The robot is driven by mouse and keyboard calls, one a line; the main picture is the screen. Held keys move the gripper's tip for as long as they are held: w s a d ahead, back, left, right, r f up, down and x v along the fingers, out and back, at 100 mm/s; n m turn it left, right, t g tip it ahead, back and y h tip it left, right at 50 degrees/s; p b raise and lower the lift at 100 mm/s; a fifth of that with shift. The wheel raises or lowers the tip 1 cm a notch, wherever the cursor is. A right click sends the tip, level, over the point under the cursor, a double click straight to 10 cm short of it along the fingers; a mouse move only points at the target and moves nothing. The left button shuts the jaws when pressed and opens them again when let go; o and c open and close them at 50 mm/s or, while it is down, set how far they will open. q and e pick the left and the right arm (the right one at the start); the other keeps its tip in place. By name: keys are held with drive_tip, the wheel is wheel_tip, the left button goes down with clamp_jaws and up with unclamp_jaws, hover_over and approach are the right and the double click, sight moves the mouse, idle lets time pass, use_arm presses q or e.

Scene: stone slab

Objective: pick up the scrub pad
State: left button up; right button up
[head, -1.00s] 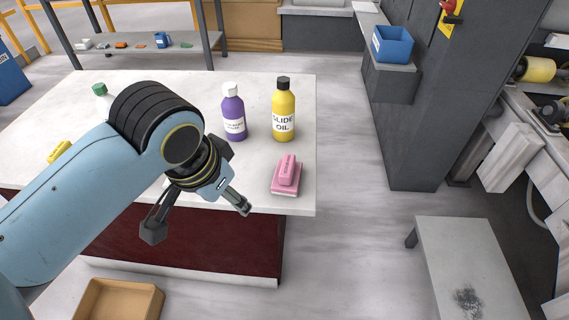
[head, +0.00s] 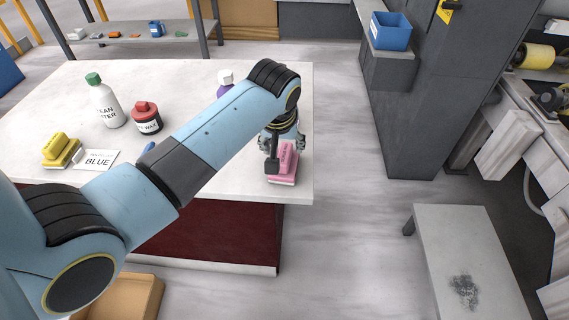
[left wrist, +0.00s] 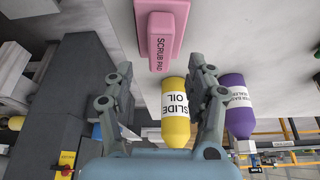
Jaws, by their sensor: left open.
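The pink scrub pad (head: 284,174) lies on the white slab (head: 235,187) near its front right corner. My left gripper (head: 287,146) is at the pad in the head view, pointing down and partly covering its far part. In the left wrist view the pad (left wrist: 158,38), with "SCRUB PAD" on its side, shows at the top, beyond the open fingers (left wrist: 161,68). Nothing is between the fingers there that I can tell is held. Whether a finger touches the pad is unclear. My right gripper is not in view.
The yellow slide oil bottle (left wrist: 175,112) and purple bottle (left wrist: 237,105) stand behind the gripper.

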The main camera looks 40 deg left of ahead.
sight(284, 153)
use_arm(q)
drive_tip(key=x, duration=0.5)
drive_tip(key=shift+f+b, duration=0.3)
clamp_jaws()
